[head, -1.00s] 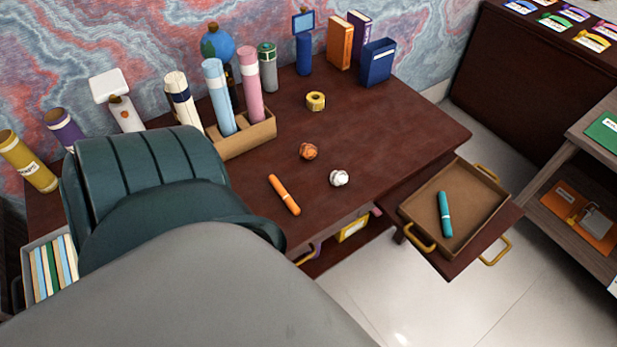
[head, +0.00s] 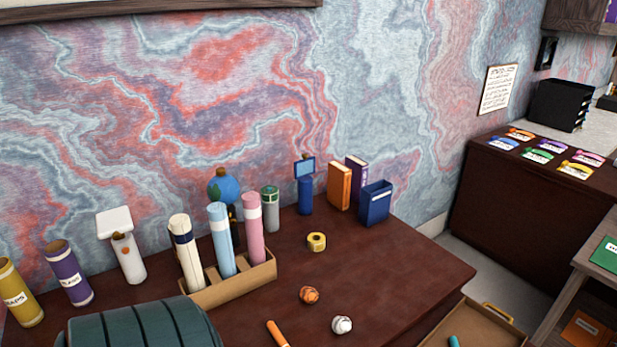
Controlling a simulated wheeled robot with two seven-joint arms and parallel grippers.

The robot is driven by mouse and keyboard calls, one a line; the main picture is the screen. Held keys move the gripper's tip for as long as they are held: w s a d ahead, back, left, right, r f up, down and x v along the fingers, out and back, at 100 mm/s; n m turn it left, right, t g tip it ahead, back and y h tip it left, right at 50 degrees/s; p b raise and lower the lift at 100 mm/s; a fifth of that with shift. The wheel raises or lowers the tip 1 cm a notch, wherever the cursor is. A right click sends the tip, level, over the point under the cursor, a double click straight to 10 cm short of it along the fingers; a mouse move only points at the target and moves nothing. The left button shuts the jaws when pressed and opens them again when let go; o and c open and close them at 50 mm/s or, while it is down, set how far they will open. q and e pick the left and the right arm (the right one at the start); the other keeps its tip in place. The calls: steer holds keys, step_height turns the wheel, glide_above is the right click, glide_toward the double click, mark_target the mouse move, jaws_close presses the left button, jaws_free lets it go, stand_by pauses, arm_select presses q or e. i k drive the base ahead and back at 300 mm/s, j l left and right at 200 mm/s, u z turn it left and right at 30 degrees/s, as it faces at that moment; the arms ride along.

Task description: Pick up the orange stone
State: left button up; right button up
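The orange stone (head: 309,295) is a small, rough, orange-brown lump on the dark reddish desk (head: 390,275), low and near the middle of the head view. A white stone-like lump (head: 341,325) lies to its right and nearer. An orange marker-like stick (head: 277,333) lies to its lower left, partly cut off by the bottom edge. Neither of my grippers shows in this view.
A cardboard holder (head: 232,290) with several rolled tubes stands left of the orange stone. A yellow tape roll (head: 317,242) lies behind it. A blue box (head: 375,204) and books stand at the back.

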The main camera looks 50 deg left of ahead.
mark_target(308, 295)
steer(key=u, duration=1.95)
steer(key=i+l, duration=0.35)
steer(key=l, duration=0.1)
